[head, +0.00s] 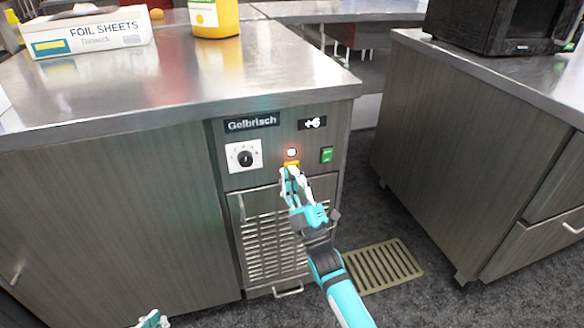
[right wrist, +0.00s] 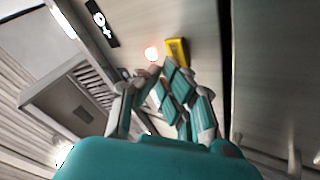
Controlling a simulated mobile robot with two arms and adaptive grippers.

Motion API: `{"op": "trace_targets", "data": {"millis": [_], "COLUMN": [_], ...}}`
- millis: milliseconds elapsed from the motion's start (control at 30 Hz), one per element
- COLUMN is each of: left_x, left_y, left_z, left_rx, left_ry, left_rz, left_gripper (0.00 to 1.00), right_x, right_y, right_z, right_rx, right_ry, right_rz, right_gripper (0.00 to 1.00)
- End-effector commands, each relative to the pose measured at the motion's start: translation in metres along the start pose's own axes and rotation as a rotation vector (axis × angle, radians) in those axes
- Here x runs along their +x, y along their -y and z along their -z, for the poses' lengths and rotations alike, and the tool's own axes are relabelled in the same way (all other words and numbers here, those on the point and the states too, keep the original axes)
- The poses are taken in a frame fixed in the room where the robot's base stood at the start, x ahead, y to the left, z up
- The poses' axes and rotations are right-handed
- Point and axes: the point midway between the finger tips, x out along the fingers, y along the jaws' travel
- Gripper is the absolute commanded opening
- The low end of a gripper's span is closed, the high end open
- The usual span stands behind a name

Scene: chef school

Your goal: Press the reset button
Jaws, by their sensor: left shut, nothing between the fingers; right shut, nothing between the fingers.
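A small round light or button (head: 292,152) glows white-red on the front panel of the steel cabinet. A small yellow label (head: 292,163) is just below it; its text is too small to read. In the right wrist view the glowing round part (right wrist: 152,53) and the yellow label (right wrist: 177,50) are just beyond my fingertips. My right gripper (head: 289,173) is shut and empty, its tips just below the label; contact cannot be told. It also shows in the right wrist view (right wrist: 172,72). My left gripper (head: 150,319) is shut and empty at the bottom edge, partly cut off.
A dial (head: 244,157) is left of the light, and a green switch (head: 327,154) is right of it. A vent grille (head: 270,240) is below. A second cabinet (head: 470,150) stands to the right, across a narrow gap with a floor drain (head: 385,265).

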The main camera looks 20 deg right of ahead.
Motion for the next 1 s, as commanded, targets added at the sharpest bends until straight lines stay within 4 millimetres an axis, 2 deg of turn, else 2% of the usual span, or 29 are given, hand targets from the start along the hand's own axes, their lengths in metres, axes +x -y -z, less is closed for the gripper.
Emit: {"op": "trace_targets", "data": {"millis": [1000], "left_x": [0.0021], "left_y": [0.0006], "left_z": [0.0084], "left_rx": [0.001], "left_ry": [-0.043], "left_rz": [0.001], "left_gripper": [0.0], "right_x": [0.0025], "right_y": [0.0016], "right_z": [-0.0014], "right_rx": [0.0], "right_ry": [0.0], "right_rz": [0.0], "right_gripper": [0.0]}}
